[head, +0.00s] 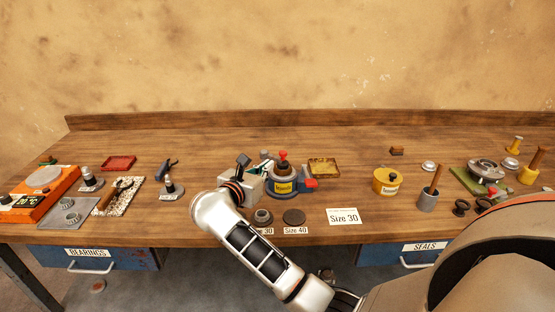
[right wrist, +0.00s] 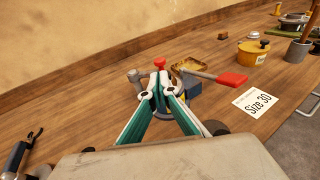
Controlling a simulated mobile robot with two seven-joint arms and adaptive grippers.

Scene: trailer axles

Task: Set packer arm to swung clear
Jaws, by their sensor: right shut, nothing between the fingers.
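The packer (head: 284,186) stands mid-bench, with a blue round base, a yellow label and a red knob (head: 282,154) on top. Its arm ends in a red handle (head: 311,183) at the packer's right side. In the right wrist view, the grey arm with its red handle (right wrist: 231,79) points right, and the red knob (right wrist: 159,63) shows just beyond my fingertips. My right gripper (right wrist: 159,88) is shut and empty, its teal-padded fingers meeting in front of the packer and hiding much of it. In the head view it is just left of the packer (head: 264,167). My left gripper is not in view.
A yellow tray (head: 324,167) lies behind the packer on the right. Dark round pieces (head: 293,217) and a "Size 30" card (head: 343,216) lie in front. A yellow tin (head: 386,181) stands farther right. Bench between card and tin is clear.

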